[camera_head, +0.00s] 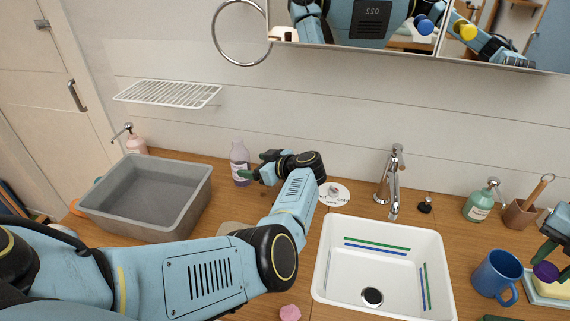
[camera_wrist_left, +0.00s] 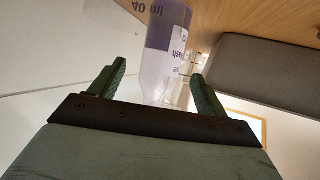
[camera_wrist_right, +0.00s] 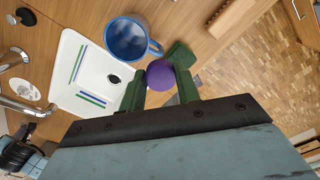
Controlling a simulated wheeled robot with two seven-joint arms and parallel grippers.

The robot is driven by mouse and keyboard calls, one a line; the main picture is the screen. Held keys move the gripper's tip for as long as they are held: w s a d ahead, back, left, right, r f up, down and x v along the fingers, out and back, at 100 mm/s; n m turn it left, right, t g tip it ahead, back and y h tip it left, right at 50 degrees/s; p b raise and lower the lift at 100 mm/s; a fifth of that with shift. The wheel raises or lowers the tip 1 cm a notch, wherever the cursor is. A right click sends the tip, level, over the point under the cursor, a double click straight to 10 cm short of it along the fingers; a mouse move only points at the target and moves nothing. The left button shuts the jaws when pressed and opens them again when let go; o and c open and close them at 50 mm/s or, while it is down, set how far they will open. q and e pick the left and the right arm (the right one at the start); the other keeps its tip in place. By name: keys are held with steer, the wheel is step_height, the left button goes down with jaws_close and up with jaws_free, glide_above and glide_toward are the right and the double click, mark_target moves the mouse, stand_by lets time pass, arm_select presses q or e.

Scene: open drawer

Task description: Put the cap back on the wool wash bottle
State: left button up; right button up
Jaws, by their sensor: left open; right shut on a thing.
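The wool wash bottle (camera_head: 240,168), clear with a lilac label, stands upright on the counter near the wall. No cap is visible on its top. My left gripper (camera_head: 262,167) is open just right of the bottle. In the left wrist view the bottle (camera_wrist_left: 165,60) shows beyond and between the spread fingers (camera_wrist_left: 155,85); I cannot tell whether either touches it. My right gripper (camera_head: 550,255) is at the far right, above the counter, shut on the purple cap (camera_head: 545,271). The cap also shows between its fingertips in the right wrist view (camera_wrist_right: 160,75).
A grey basin (camera_head: 190,205) stands left of the bottle. The white sink (camera_head: 335,285) and tap (camera_head: 390,185) are in the middle. A blue mug (camera_head: 494,275), green soap dispenser (camera_head: 478,205) and brown cup (camera_head: 518,215) are at the right. A wire shelf (camera_head: 168,93) is above the basin.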

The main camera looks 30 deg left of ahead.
mark_target(242, 148)
arm_select(q)
steer(key=shift+b+x, duration=1.95)
steer(key=shift+x, duration=0.7)
arm_select(e)
steer(key=shift+f, duration=2)
arm_select(q)
steer(key=shift+s, duration=0.1)
arm_select(e)
steer(key=shift+r, duration=0.1)
arm_select(q)
steer(key=shift+c, duration=0.3)
steer(key=c, duration=1.1)
steer(key=shift+r, duration=0.15)
steer(key=shift+c, duration=0.2)
